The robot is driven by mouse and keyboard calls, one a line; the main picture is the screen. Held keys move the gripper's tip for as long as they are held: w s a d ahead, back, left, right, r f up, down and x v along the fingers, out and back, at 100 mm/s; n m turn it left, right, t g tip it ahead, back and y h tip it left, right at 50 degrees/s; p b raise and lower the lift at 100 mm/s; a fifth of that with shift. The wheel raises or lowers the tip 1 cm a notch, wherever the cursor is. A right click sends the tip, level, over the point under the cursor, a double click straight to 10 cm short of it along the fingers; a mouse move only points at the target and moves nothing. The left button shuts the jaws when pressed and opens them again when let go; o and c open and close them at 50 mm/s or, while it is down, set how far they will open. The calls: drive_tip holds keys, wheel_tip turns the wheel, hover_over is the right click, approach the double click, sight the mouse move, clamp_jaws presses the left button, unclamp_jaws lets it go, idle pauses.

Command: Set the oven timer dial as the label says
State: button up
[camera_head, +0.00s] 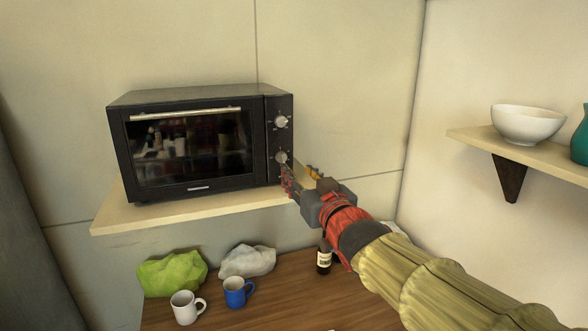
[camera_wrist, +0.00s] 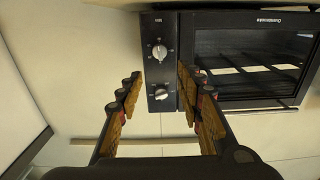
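The black oven (camera_head: 190,145) sits on a wall shelf, its door shut. Its right-hand panel carries an upper dial (camera_head: 281,121) and a lower dial (camera_head: 281,157), both silvery. The wrist view is upside down: the lower dial (camera_wrist: 159,51) shows higher there and the upper dial (camera_wrist: 161,94) lower. Small markings surround the dials, too small to read; I cannot make out a label with a setting. My gripper (camera_head: 298,174) is open and empty, near the panel beside and below the lower dial. In the wrist view its fingers (camera_wrist: 160,82) spread either side of the panel; contact cannot be told.
The oven's shelf (camera_head: 150,213) juts out below it. A wooden table beneath holds a white mug (camera_head: 186,307), a blue mug (camera_head: 236,293), a green cloth (camera_head: 172,272), a grey cloth (camera_head: 246,261) and a dark bottle (camera_head: 323,257). A white bowl (camera_head: 528,124) stands on the right shelf.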

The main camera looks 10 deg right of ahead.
drive_tip(key=shift+s+d, duration=0.15)
drive_tip(key=shift+s, duration=0.3)
drive_tip(key=shift+o, duration=0.2)
drive_tip(key=n+p, duration=0.2)
drive_tip(key=p, duration=1.6)
approach(284, 161)
drive_tip(key=shift+p+x, duration=1.05)
drive_tip(key=shift+x, duration=3.25)
drive_tip(key=c, duration=0.3)
